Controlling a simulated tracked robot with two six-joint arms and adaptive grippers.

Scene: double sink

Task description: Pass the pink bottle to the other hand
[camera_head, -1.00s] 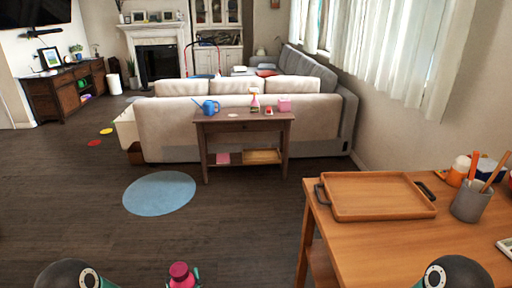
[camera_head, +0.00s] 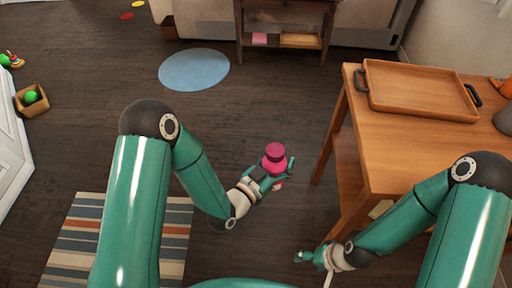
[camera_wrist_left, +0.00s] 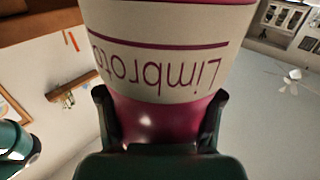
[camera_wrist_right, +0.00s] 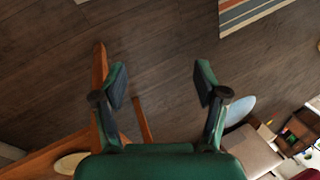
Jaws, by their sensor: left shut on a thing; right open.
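The pink bottle (camera_head: 275,155) has a dark pink cap and is held up in the middle of the head view. In the left wrist view the bottle (camera_wrist_left: 160,60) fills the centre, with a white label band and a pink lower part between the fingers. My left gripper (camera_head: 277,172) is shut on the bottle. My right gripper (camera_head: 310,258) is lower and to the right, near the wooden table's leg. In the right wrist view my right gripper (camera_wrist_right: 160,88) is open with nothing between its fingers. The two grippers are apart.
A wooden table (camera_head: 385,135) with a brown tray (camera_head: 415,88) stands at the right, close to my right arm. A striped rug (camera_head: 75,235) lies at lower left and a round blue mat (camera_head: 194,69) farther off. The floor between is clear.

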